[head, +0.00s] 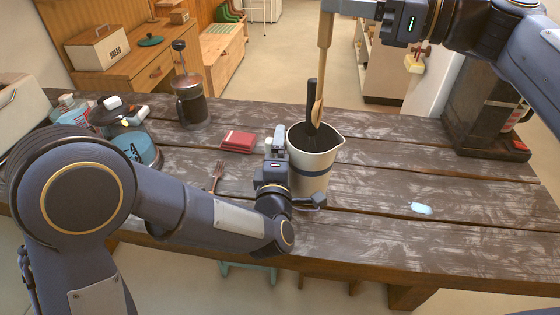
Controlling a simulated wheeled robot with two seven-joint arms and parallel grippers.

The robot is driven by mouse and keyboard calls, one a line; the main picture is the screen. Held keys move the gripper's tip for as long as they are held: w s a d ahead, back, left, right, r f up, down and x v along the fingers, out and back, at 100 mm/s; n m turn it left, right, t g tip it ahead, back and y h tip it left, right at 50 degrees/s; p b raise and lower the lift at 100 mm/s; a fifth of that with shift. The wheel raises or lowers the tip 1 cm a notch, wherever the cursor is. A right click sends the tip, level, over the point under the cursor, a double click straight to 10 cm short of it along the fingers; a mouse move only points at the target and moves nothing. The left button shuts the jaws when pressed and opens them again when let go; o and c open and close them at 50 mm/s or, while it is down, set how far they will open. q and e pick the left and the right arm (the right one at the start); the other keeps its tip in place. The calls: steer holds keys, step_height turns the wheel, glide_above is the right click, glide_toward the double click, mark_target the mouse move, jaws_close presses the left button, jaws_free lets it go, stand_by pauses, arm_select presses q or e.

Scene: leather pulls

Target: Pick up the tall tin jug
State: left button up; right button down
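The tall tin jug (312,164) is cream with a dark blue band and stands upright on the wooden table. A black-handled utensil (312,95) stands in its mouth. My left gripper (293,172) is at the jug's left and near side. Its fingers are wide apart, one by the jug's left side and one low in front; contact is unclear. My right gripper (328,8), at the top edge, seems shut on a wooden utensil (325,32) that hangs down over the jug's mouth. Its lower end overlaps the jug's opening.
A red book or box (238,142) and a fork (217,176) lie left of the jug. A french press (190,103) and a blue tin (137,148) stand farther left. A pale blue object (421,208) lies right. A dark coffee machine (485,115) stands far right. The table right of the jug is mostly clear.

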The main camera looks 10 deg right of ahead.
arm_select(q)
steer(key=s+d, duration=0.2)
steer(key=d, duration=0.6)
steer(key=s+d, duration=0.3)
steer(key=d, duration=0.6)
steer(key=shift+d, duration=0.15)
steer(key=shift+f, duration=0.1)
steer(key=w+a+f, duration=0.1)
steer(key=w+a, duration=0.1)
steer(key=a, duration=0.6)
steer(key=w+a+f, duration=0.1)
steer(key=w+a, duration=0.2)
steer(key=a, duration=0.6)
steer(key=shift+a, duration=0.25)
steer(key=shift+f, duration=0.7)
steer(key=o, duration=0.8)
steer(key=shift+c, duration=0.2)
steer(key=shift+c, duration=0.4)
steer(key=c, duration=0.5)
